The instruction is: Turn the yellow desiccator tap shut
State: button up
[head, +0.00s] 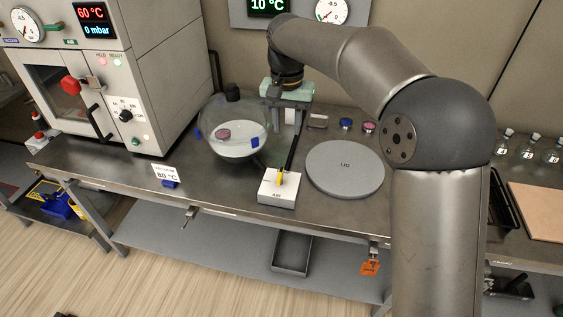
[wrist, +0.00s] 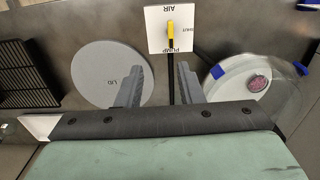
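The yellow tap (head: 280,178) sits on a white block (head: 277,190) on the bench, in front of the glass desiccator (head: 236,130). In the wrist view the yellow tap (wrist: 170,29) lies along the line between the AIR and PUMP labels, not toward the SHUT label on the right side of the block (wrist: 156,39). My gripper (head: 291,103) is above and behind the block, apart from it. In the wrist view my gripper (wrist: 159,78) has its two fingers spread with nothing between them, and the block lies beyond the fingertips.
A grey round lid (head: 345,168) lies right of the block. A black hose (head: 291,152) runs back from the block. The bench front beside the block is clear.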

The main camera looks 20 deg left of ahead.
aim_at(280, 173)
jog(key=f, duration=0.5)
jog(key=a+f, duration=0.1)
jog(key=f, duration=0.5)
jog(key=a+f, duration=0.1)
jog(key=f, duration=0.5)
jog(key=shift+w+f, duration=0.2)
jog(key=shift+w, duration=0.2)
jog(key=shift+c, duration=0.3)
grip_shut()
